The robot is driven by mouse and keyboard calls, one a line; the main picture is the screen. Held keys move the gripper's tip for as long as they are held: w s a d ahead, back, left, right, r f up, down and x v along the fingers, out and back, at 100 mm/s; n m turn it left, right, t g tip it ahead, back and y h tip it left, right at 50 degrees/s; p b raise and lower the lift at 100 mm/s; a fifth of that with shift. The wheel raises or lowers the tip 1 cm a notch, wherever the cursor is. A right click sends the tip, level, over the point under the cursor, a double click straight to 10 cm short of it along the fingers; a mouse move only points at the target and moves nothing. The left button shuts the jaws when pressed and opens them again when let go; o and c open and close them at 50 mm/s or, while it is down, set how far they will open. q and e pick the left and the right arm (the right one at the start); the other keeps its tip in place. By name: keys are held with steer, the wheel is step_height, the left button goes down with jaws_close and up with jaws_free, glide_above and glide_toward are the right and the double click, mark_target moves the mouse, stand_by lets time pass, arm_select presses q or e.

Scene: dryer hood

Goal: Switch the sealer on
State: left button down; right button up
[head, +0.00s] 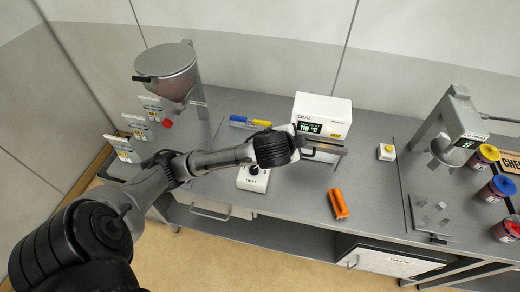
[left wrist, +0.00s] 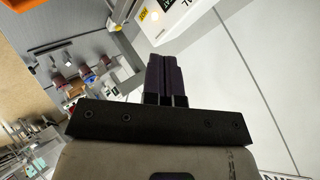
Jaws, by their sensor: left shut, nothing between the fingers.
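The sealer (head: 338,107) is a white box marked SEAL with a lit green display that seems to read 119 °C and a yellow label on its front. A grey jaw or bar (head: 325,147) juts out below it. A white HEAT box (head: 253,184) with a dark knob or switch sits in front; my wrist partly covers it. My left gripper (head: 302,148) is at the sealer's front left, its fingers hard to make out there. In the left wrist view its dark fingers (left wrist: 166,75) are shut and empty, with the sealer (left wrist: 185,12) just beyond. My right gripper is not in view.
An orange tool (head: 338,204) lies on the bench, right of the HEAT box. A yellow-buttoned box (head: 386,152) stands right of the sealer. A hopper (head: 170,75) is at the left; a grey stand (head: 440,125) and several coloured-lid jars are at the right.

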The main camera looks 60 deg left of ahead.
arm_select(q)
steer(key=w+a+f+n+g+y+b, duration=0.2)
steer(key=w+a+n+g+b, duration=0.1)
steer(key=a, duration=1.2)
steer(key=s+a+f+n+g+h, duration=0.3)
steer(key=f+n, duration=0.5)
steer(key=n, duration=0.3)
steer(key=shift+a+f+n+g+h+p, duration=0.35)
steer(key=shift+a+g+h, duration=0.25)
steer(key=shift+a, duration=0.3)
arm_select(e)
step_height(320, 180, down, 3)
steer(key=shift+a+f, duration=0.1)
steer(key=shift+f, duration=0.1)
